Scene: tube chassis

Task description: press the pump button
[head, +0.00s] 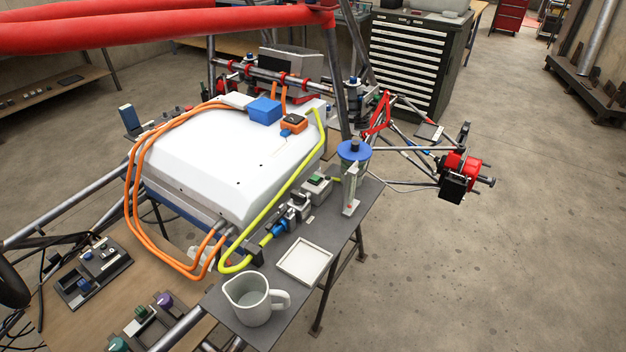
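A small grey box with a green button (316,179) on top sits on the grey side table, to the right of the white battery-like case. It looks like the pump button, though no label can be read. Just left of it is a metal fitting (298,205) with a blue-banded hose end. A clear cylinder with a blue cap (353,151) stands to its right. The green button is uncovered and nothing touches it. Neither of my grippers shows in the head view.
On the grey table (330,238) are a white jug (254,298) and a square white tray (304,261). The white case (225,160) carries orange cables (135,210) and a yellow hose (290,185). Red tubes (160,27) cross the upper left. Open floor lies right.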

